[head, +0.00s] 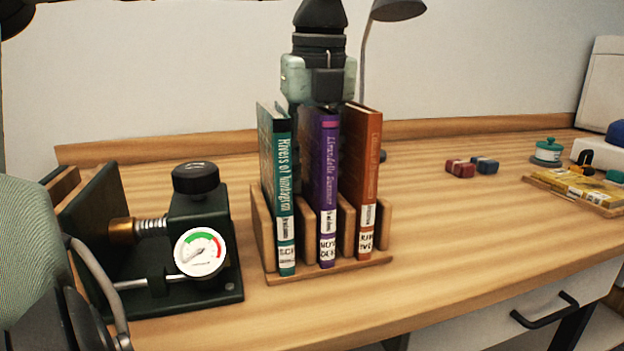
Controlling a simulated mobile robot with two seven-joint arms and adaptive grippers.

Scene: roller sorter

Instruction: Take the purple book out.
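The purple book (325,175) stands upright in the middle of a wooden rack (328,275), between a teal book (281,190) on the left and an orange book (367,165) on the right. Its lower end is level with its neighbours, in the rack. My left gripper (323,106) points down at the top of the purple book, its pale green and dark body just above and behind the spine. Its fingertips are hidden by the books, so I cannot tell whether they touch or hold it. My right gripper is not in view.
A dark green device with a round gauge (200,252) and black knob stands left of the rack. A lamp (397,10) stands behind. Red (460,168) and blue (484,165) blocks lie to the right.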

